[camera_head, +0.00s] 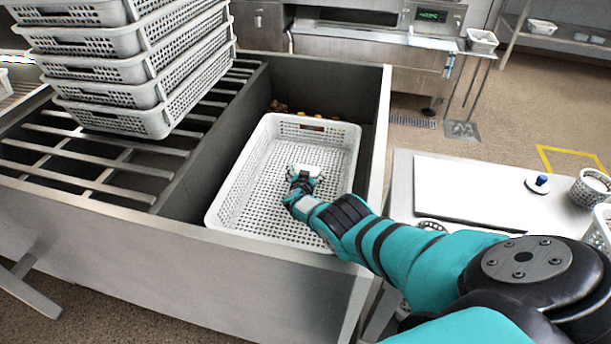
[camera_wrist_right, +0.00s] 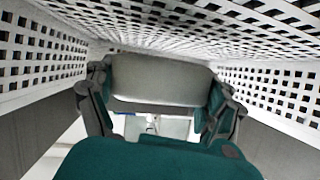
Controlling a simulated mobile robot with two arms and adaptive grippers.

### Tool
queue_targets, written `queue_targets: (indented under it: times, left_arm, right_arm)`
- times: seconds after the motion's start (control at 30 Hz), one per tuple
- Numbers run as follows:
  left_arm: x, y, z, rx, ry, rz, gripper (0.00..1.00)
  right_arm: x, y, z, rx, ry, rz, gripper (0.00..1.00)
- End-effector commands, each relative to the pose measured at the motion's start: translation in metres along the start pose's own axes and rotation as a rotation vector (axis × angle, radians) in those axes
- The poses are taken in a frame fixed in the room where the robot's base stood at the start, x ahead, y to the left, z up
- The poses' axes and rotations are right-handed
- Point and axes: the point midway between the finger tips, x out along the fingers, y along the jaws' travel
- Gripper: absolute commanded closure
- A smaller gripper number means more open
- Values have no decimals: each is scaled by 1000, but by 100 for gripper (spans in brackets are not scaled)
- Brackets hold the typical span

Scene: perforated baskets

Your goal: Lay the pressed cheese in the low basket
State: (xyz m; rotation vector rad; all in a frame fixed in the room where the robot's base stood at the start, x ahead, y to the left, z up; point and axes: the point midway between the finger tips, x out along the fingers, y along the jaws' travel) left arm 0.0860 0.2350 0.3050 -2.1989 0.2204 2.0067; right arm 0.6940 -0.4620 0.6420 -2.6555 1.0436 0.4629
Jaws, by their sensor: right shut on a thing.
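The low basket (camera_head: 226,180) is a white perforated crate inside the grey metal bin, and its floor looks otherwise empty. My right gripper (camera_head: 303,177) reaches down inside it, near the middle. The pressed cheese, a pale block (camera_wrist_right: 160,78), sits between its two fingers in the right wrist view, and the gripper is shut on it. I cannot tell whether the cheese touches the basket floor. The basket's perforated walls (camera_wrist_right: 40,55) surround the gripper in the wrist view. My left gripper is out of view.
A stack of white perforated baskets (camera_head: 140,70) stands on the slatted rack (camera_head: 90,160) to the left. The metal bin's rim (camera_head: 378,130) runs close beside the low basket. A table with a white board (camera_head: 480,190) stands to the right.

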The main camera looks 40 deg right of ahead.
Motion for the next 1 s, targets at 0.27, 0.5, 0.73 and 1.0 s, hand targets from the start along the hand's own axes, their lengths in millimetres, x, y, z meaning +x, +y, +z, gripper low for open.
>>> queue_targets:
  times: [0.27,0.5,0.73,1.0]
  left_arm:
    - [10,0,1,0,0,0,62]
    - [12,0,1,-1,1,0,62]
    - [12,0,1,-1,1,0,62]
    - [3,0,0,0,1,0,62]
  right_arm:
    - [4,1,8,-1,1,0,61]
    - [4,1,11,0,-1,0,15]
    - [4,1,11,0,-1,0,0]
    - [1,0,3,-2,0,-1,0]
